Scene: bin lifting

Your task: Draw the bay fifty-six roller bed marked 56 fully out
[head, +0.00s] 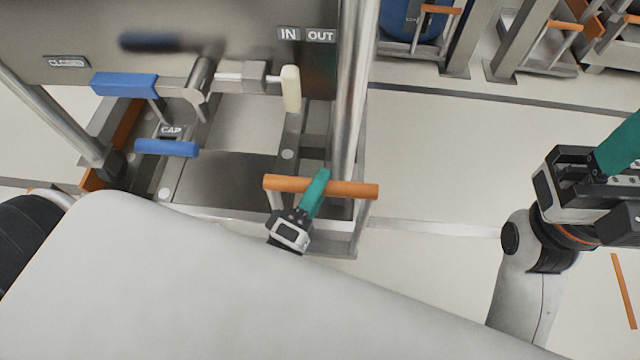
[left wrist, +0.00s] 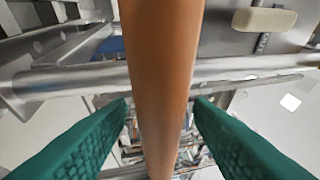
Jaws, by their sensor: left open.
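An orange handle bar (head: 352,189) crosses the front end of a grey metal frame (head: 345,244) low at the bay. No number 56 is readable in these views, so I cannot confirm the bed's mark. My left gripper (head: 321,178) is at the handle, its green fingers pointing up the picture. In the left wrist view the orange bar (left wrist: 162,80) runs between the two open green fingers (left wrist: 160,120), with gaps on both sides. My right gripper (head: 618,140) is at the right edge, away from the bay; its opening is not clear.
A grey panel carries IN and OUT labels (head: 305,35) and a cream-tipped lever (head: 290,89). Blue handles (head: 167,148) and a CAP label sit to the left. A steel post (head: 353,90) rises just behind the orange handle. Pale floor (head: 440,160) is open to the right.

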